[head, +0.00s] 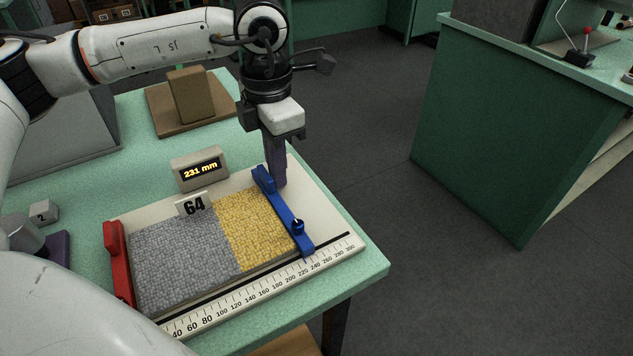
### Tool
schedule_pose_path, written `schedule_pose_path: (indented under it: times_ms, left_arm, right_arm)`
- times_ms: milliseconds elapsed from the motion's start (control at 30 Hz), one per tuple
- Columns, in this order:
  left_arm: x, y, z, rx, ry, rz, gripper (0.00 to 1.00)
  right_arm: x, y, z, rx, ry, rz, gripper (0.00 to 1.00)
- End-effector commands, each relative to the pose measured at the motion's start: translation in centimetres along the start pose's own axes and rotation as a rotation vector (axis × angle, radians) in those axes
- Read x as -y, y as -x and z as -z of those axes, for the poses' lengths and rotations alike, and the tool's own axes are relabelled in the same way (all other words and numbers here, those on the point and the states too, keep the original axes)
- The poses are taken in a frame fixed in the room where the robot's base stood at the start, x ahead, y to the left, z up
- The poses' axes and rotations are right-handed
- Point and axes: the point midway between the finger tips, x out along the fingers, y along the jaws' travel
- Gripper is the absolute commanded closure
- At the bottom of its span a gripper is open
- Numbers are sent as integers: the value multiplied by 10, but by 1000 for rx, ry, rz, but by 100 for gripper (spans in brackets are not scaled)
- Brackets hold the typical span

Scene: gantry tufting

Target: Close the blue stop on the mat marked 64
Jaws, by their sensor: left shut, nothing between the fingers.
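The display (200,170) reads 231 mm. My left gripper (279,184) is shut and empty, pointing down just right of the stop's far end; contact is unclear. My right gripper is not in view.
A red stop (120,262) stands at the mat's left edge. A numbered scale (262,290) runs along the tray's front. A brown block on a board (190,96) stands behind. The tray's right end is bare, near the table edge.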

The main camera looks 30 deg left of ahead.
Motion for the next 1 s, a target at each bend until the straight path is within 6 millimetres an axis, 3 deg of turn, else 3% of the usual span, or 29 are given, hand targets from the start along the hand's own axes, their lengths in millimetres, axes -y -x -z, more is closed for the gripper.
schedule_pose_path:
  times_ms: [1000]
  left_arm:
    - [0, -1, 8, -5, 1, 1, 100]
  right_arm:
    - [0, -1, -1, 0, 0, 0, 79]
